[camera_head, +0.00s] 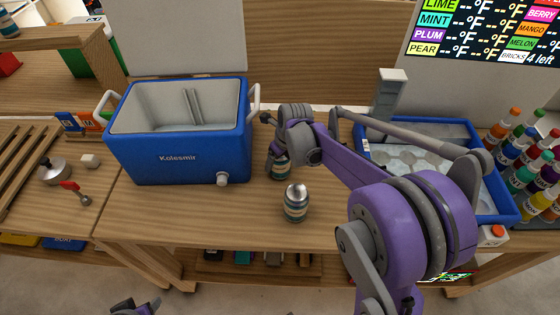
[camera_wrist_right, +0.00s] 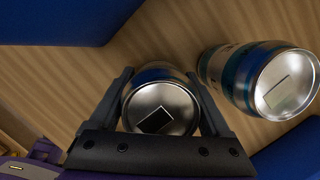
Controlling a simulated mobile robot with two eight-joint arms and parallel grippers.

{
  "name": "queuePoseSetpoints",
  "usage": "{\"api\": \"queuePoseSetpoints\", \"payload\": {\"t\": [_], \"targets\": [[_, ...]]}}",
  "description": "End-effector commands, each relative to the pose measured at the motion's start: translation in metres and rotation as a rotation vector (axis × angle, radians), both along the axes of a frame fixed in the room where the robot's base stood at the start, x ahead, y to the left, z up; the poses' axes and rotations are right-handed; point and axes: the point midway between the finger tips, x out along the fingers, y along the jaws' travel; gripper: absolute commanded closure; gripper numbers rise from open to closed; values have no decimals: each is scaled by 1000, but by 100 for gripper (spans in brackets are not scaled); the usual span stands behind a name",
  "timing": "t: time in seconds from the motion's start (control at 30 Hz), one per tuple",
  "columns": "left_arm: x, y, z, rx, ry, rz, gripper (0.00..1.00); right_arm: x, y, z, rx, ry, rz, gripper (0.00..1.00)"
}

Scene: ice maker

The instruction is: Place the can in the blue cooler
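The blue cooler (camera_head: 178,158) stands open on the table at left centre in the head view; its light grey inside looks empty apart from a divider. One can (camera_head: 279,166) is under my right gripper (camera_head: 273,135), right of the cooler. In the right wrist view this can (camera_wrist_right: 160,108) sits between the two fingers, which lie close along its sides; whether they press on it is unclear. A second, similar can (camera_head: 295,203) stands upright nearer the front; it also shows at right in the wrist view (camera_wrist_right: 258,78). My left gripper (camera_head: 136,306) is low, partly cut off.
A blue tray (camera_head: 510,208) with pale contents is at the right, partly behind my right arm. Several coloured bottles (camera_head: 526,160) stand beyond it. A scoop with a red handle (camera_head: 75,191) and a small white block (camera_head: 91,161) lie left of the cooler.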

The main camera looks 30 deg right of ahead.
Motion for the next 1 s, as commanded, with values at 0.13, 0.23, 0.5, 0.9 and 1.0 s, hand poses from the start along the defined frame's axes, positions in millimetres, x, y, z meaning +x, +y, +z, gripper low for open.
{"api": "queuePoseSetpoints", "payload": {"t": [0.13, 0.23, 0.5, 0.9, 1.0], "targets": [[0, 0, 0, 0, 0, 0, 50, 0, 0, 0, 0, 0, 0, 70], [0, 0, 0, 0, 0, 0, 50, 0, 0, 0, 0, -1, 0, 88], [0, 0, 0, 0, 0, 0, 50, 0, 0, 1, 0, -1, 0, 100], [1, 0, 5, 0, -3, 0, 50, 0, 0, 61, 0, -1, 0, 100], [2, 0, 7, 0, -3, 0, 50, 0, 0, 78, 0, -1, 0, 100]]}}
